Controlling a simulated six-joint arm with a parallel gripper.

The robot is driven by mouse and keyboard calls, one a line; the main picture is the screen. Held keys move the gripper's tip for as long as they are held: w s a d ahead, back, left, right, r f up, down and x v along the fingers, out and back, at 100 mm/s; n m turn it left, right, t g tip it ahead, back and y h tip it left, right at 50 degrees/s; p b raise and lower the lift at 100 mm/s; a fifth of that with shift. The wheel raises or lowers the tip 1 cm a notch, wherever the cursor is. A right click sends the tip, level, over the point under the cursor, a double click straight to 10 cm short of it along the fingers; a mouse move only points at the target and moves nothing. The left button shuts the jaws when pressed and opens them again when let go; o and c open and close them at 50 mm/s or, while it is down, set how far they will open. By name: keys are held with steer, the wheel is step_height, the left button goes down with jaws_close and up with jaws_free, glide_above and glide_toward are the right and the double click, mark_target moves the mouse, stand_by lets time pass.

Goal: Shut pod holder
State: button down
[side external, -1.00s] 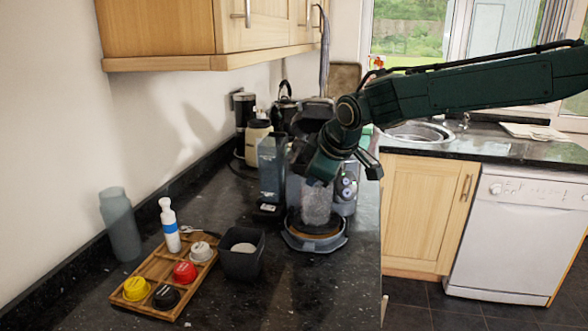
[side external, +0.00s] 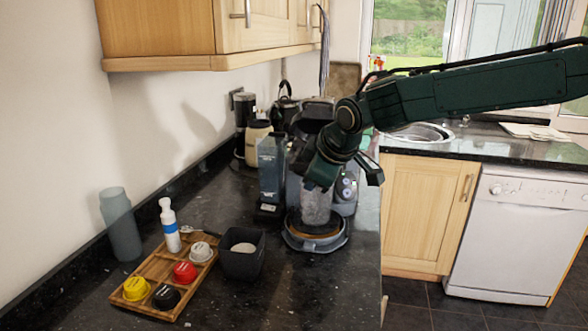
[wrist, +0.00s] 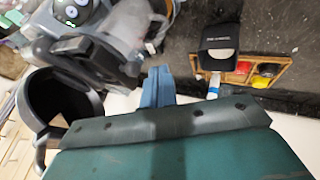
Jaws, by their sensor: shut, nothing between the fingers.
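The coffee machine stands on the counter behind my gripper (side external: 318,180) in the side view. Its button panel (side external: 346,187) and round drip base (side external: 315,238) show, with a clear speckled vessel (side external: 316,208) above the base. My dark green gripper covers the machine's upper front, so the pod holder cannot be made out there. In the wrist view a dark rounded opening with a grey rim (wrist: 40,72) lies at the left; I cannot tell if it is the holder. My gripper is shut and empty; its fingertips are not clear, nor whether it touches the machine.
A blue water tank (side external: 271,165) stands left of the machine. A black bin (side external: 241,262), a wooden tray (side external: 160,264) with several pods, a white-and-blue bottle (side external: 170,226) and a grey bottle (side external: 121,225) stand nearer.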

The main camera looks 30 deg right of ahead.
steer(key=v, duration=1)
steer(key=shift+s+a, duration=0.3)
steer(key=shift+s, duration=0.1)
steer(key=s+d+m+g, duration=0.1)
steer(key=s+d+m, duration=0.3)
steer(key=s+d, duration=0.9)
steer(key=s+d+f+m, duration=0.1)
steer(key=s+f+m, duration=0.1)
steer(key=s, duration=0.6)
steer(key=s+d+f+m, duration=0.1)
steer(key=s+f+m, duration=0.1)
steer(key=s+f, duration=0.3)
steer(key=s, duration=0.3)
steer(key=shift+d+g+y, duration=0.3)
steer(key=shift+g, duration=0.1)
steer(key=c, duration=2.1)
jaws_free()
steer(key=shift+f, duration=0.15)
